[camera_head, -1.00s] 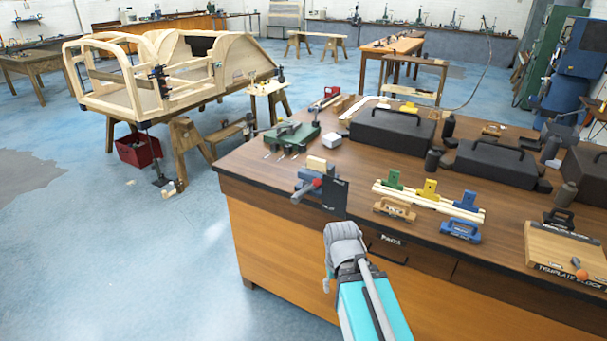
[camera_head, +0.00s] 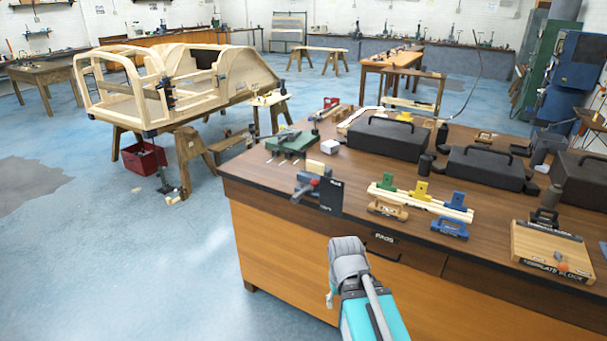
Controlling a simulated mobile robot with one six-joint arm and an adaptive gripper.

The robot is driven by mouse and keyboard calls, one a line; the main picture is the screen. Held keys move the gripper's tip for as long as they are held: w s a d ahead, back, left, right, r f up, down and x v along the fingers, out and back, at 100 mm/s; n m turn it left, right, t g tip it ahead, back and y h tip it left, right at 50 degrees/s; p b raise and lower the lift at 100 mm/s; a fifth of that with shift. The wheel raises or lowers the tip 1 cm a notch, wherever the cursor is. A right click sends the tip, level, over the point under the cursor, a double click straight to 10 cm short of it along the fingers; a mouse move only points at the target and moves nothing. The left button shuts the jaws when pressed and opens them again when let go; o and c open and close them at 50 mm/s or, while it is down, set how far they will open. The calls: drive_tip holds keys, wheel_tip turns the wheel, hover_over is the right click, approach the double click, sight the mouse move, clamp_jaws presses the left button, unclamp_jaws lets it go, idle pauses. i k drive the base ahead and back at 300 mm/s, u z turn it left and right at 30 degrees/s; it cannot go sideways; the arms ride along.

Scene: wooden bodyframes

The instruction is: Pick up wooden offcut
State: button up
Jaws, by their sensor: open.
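A small pale wooden block (camera_head: 315,167) sits at the blue vise (camera_head: 308,186) on the left front corner of the workbench. It may be the offcut, and I cannot tell whether the vise clamps it. Small pale wood scraps (camera_head: 171,199) also lie on the floor by the sawhorse leg, left of the bench. My grey and teal arm rises from the bottom centre in front of the bench's drawer side. The arm's jaws do not show, and nothing is seen held.
The workbench (camera_head: 400,181) carries black cases (camera_head: 389,138), coloured clamps on pale strips (camera_head: 421,196) and a template block (camera_head: 553,252). A wooden car bodyframe (camera_head: 185,85) stands on sawhorses at left, with a red crate (camera_head: 143,158) beneath.

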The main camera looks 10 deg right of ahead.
sight(316, 168)
drive_tip(key=z, duration=0.15)
drive_tip(key=i, duration=0.95)
drive_tip(key=u, duration=0.1)
